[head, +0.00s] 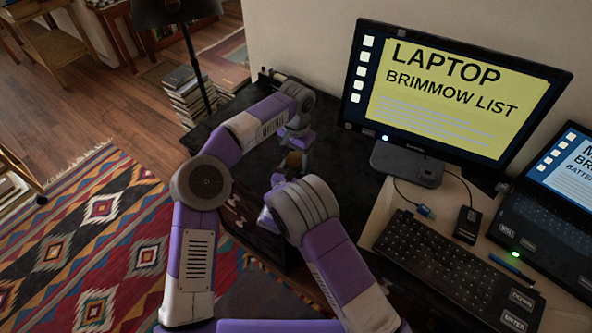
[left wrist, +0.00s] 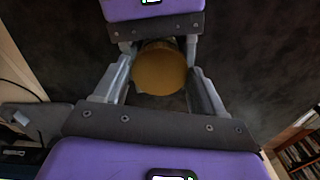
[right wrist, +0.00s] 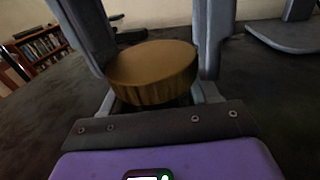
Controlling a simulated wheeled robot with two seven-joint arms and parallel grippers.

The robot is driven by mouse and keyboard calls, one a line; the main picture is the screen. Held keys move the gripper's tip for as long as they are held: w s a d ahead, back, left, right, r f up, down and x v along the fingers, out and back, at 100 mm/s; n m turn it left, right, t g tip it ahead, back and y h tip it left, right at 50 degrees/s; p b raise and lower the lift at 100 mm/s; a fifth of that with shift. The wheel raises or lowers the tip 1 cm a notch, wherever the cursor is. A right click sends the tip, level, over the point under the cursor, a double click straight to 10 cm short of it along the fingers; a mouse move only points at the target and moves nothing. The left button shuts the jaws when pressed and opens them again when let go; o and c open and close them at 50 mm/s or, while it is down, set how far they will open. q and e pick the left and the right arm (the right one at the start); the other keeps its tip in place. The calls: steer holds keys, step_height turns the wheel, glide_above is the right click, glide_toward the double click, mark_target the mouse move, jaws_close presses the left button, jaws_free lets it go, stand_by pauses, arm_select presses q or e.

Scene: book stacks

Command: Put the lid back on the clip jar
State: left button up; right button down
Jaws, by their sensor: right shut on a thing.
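The mustard-yellow round lid (head: 292,162) is over the black cabinet top, level and with a ridged side in the right wrist view (right wrist: 152,72). My left gripper (head: 296,147) comes down from above. Its fingers stand either side of the lid (left wrist: 160,68), open, with a narrow gap in the left wrist view. My right gripper (head: 277,186) comes in low from the near side, its fingers passing below the lid and shut on the clip jar. The jar is almost wholly hidden under the lid, so I cannot tell how the lid seats on it.
The black cabinet top (head: 342,165) is otherwise largely clear around the grippers. To the right a wooden desk holds a monitor (head: 450,90), a keyboard (head: 455,265) and a laptop (head: 545,225). A book stack (head: 190,97) and lamp stand beyond the cabinet's left side.

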arm_select(q)
steer(key=o, duration=0.3)
steer(key=shift+o, duration=0.2)
step_height(320, 180, up, 8)
steer(key=shift+f, duration=0.25)
arm_select(e)
steer(key=shift+c, duration=1)
jaws_free()
steer(key=shift+s, duration=0.1)
steer(key=p+v, duration=0.1)
steer(key=v, duration=0.6)
steer(key=shift+s, duration=0.2)
arm_select(q)
steer(key=shift+r, duration=0.75)
